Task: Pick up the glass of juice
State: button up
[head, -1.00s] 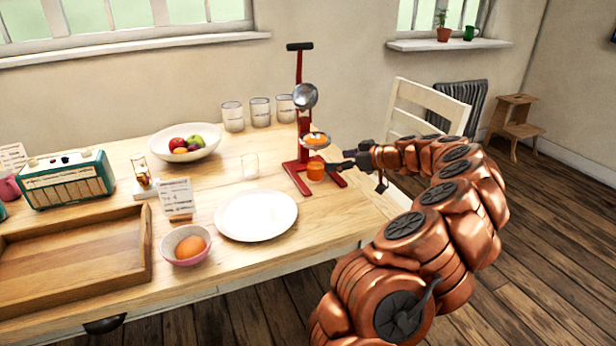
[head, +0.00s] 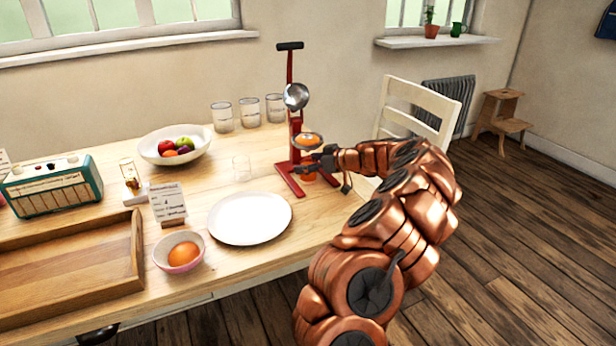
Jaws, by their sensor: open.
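The glass of juice (head: 309,178) is a small orange-filled glass on the base of the red citrus press (head: 291,180), below its bowl. Only the lower part of the glass shows, because my gripper (head: 301,167) crosses in front of its upper part. My gripper reaches in from the right with its dark fingers open at the press. I cannot tell whether the fingers are around the glass or only in front of it, nor whether they touch it.
An orange half (head: 307,140) sits in the press bowl just above my gripper. An empty clear glass (head: 241,168) and a white plate (head: 250,219) stand to the left. A fruit bowl (head: 176,148) and several jars (head: 249,113) are behind. A white chair (head: 425,110) stands at the right.

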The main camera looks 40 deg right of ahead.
jog(key=c, duration=1.5)
